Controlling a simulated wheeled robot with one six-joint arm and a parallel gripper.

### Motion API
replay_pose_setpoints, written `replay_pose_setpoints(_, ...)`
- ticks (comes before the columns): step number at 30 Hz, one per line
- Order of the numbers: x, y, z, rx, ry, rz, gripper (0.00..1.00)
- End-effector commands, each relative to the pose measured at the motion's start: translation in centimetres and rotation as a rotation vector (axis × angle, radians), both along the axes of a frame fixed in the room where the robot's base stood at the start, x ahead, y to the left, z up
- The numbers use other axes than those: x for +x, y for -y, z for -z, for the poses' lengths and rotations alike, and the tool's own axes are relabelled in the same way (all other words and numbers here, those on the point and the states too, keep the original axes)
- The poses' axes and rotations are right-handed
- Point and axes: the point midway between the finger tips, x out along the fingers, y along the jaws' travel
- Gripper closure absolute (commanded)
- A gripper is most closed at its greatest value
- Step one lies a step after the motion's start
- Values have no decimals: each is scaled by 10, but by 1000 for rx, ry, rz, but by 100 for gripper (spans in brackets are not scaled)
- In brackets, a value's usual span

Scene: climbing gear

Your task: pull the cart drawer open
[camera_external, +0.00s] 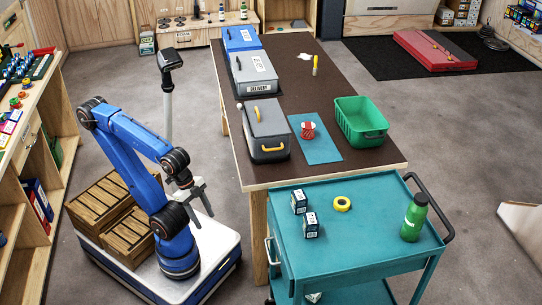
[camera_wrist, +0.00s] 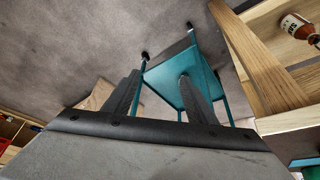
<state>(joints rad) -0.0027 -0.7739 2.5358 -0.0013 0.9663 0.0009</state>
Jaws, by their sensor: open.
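The teal cart (camera_external: 370,225) stands at the lower right, at the near end of the brown-topped table. Its drawer (camera_external: 280,262) is in the left side, facing my base, with a pale upright handle (camera_external: 268,251). I see no clear gap around the drawer front. My gripper (camera_external: 205,198) is open and empty, left of the handle and apart from it, above my base. In the wrist view, my gripper (camera_wrist: 160,76) shows two spread dark fingers, with the teal cart (camera_wrist: 168,76) beyond them. The handle cannot be made out there.
On the cart top are two small dark boxes (camera_external: 305,213), a yellow tape roll (camera_external: 342,203) and a green bottle (camera_external: 414,217). The wooden table (camera_external: 330,92) holds grey bins and a green basket (camera_external: 362,122). A narrow floor gap separates my base from the cart.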

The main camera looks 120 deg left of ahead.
Motion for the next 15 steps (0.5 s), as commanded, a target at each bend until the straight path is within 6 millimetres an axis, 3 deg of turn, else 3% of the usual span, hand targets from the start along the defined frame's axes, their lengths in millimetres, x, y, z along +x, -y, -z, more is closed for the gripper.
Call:
replay_pose_setpoints(1, 2, 0, -2, 2, -2, 5, 61)
replay_pose_setpoints(3, 7, 0, -8, 11, -9, 19, 72)
replay_pose_setpoints(8, 35, 0, -38, 54, -44, 101, 72)
replay_pose_setpoints(15, 96, 2, -92, 139, -115, 270, 72)
